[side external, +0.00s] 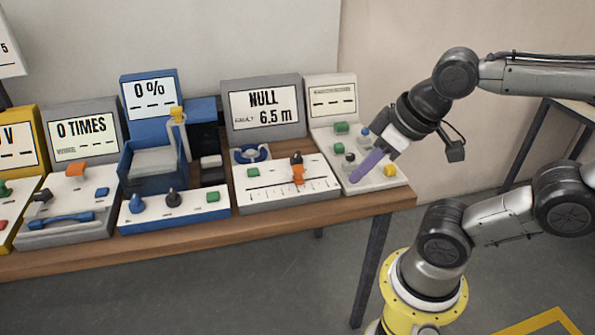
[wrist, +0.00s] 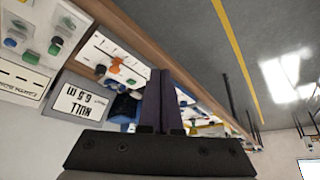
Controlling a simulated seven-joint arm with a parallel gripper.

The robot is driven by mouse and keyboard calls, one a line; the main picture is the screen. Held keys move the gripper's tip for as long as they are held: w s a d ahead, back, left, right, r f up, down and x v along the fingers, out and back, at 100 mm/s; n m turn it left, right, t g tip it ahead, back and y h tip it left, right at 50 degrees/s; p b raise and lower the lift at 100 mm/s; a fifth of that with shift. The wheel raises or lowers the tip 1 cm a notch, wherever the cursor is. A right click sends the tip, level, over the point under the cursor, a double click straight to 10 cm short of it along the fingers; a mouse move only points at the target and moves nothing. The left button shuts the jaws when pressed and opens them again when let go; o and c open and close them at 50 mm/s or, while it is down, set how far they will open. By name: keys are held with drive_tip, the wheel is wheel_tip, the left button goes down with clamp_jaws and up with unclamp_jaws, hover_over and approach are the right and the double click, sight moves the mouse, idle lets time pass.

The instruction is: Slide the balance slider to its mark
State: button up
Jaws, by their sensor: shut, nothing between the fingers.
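The balance slider (side external: 298,174) is an orange piece on a white panel (side external: 262,195) with a printed tick scale. It sits right of the scale's middle, and a black knob (side external: 296,158) stands behind it. The wrist view also shows the orange slider (wrist: 116,66), left of my fingers. The screen (side external: 264,102) above the panel reads NULL and 6.5 m. No distinct target mark can be told from the ticks. My gripper (side external: 354,179) is shut and empty, its purple fingers over the station to the right of the slider, apart from it. The gripper (wrist: 160,72) also shows in the wrist view.
The right station (side external: 330,85) has green buttons (side external: 341,128), a blue knob (side external: 362,132) and a yellow button (side external: 390,170) near my fingers. A blue ring (side external: 251,154) and green button (side external: 253,172) are left of the slider. More stations line the wooden table (side external: 330,210) leftward.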

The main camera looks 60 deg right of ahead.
drive_tip(key=o, duration=0.5)
drive_tip(key=shift+s+m, duration=0.1)
drive_tip(key=shift+m, duration=0.2)
drive_tip(key=shift+c, duration=0.2)
drive_tip(key=o, duration=0.6)
drive_tip(key=w+r, duration=0.1)
drive_tip(key=w+r+m, duration=0.1)
drive_tip(key=r, duration=0.1)
drive_tip(key=w+r+m, duration=0.1)
drive_tip(key=w, duration=0.1)
drive_tip(key=shift+d+r+g, duration=0.2)
drive_tip(key=shift+d+g, duration=0.1)
drive_tip(key=shift+d, duration=0.1)
drive_tip(key=shift+c, duration=0.2)
drive_tip(key=m+g, duration=0.5)
drive_tip(key=m, duration=0.1)
hover_over(298, 167)
wheel_tip(298, 167, down, 8)
wheel_tip(298, 167, down, 13)
drive_tip(key=shift+r, duration=0.15)
clamp_jaws()
drive_tip(key=shift+r, duration=0.1)
